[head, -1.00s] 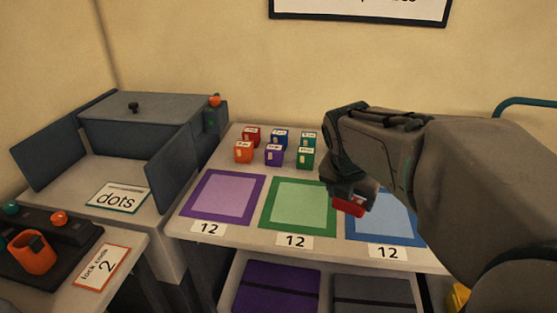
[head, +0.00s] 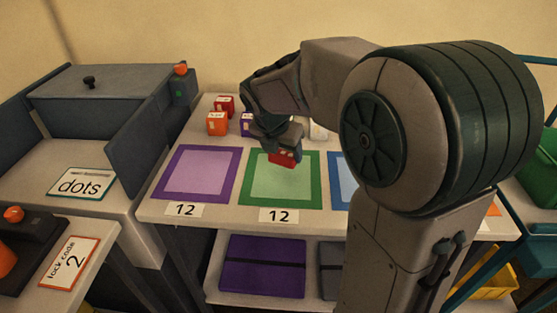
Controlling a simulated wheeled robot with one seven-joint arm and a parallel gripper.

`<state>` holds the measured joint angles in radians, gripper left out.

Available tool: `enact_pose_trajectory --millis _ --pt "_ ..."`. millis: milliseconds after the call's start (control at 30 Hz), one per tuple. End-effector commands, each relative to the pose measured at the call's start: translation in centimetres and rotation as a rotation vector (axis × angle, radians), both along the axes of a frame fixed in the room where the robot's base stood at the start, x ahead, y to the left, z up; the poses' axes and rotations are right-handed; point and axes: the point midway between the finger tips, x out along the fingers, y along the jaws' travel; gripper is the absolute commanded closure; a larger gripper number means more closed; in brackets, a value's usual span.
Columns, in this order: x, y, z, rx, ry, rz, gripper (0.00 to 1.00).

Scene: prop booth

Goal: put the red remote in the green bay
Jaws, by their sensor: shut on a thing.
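The red remote (head: 285,158) is held in my gripper (head: 280,146), which is shut on it. It hangs above the far part of the green bay (head: 260,200), a green-bordered square on the table with a "12" label at its front. I cannot tell the exact height of the remote, but it looks clear of the surface. The bare pale middle of the green bay shows below it. My gripper and wrist hide part of the far edge of the bay and some blocks behind.
The purple bay (head: 198,148) lies left of the green one, and the blue bay (head: 340,190) right, mostly behind my arm. Blocks, including an orange one (head: 217,124) and a red one (head: 224,105), stand behind. A grey box with side panels (head: 133,160) stands at left.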

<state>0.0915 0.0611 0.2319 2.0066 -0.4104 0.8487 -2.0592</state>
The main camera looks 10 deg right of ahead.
Motion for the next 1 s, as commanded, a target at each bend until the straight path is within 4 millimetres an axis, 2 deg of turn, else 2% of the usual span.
enact_pose_trajectory --millis 133,367,733,767,833,1000 --pt "0.2 0.1 -0.9 0.0 0.001 0.0 0.58" --pt "0.1 0.1 -4.1 0.0 0.001 0.0 0.58" --pt "0.1 0.1 -4.4 0.001 0.001 -0.001 0.58" --pt "0.1 0.1 -4.5 0.0 0.001 -0.001 0.33" --pt "0.1 0.1 -4.4 0.0 0.0 -0.001 0.14" --pt "0.1 0.1 -4.4 0.0 0.0 -0.001 0.14"
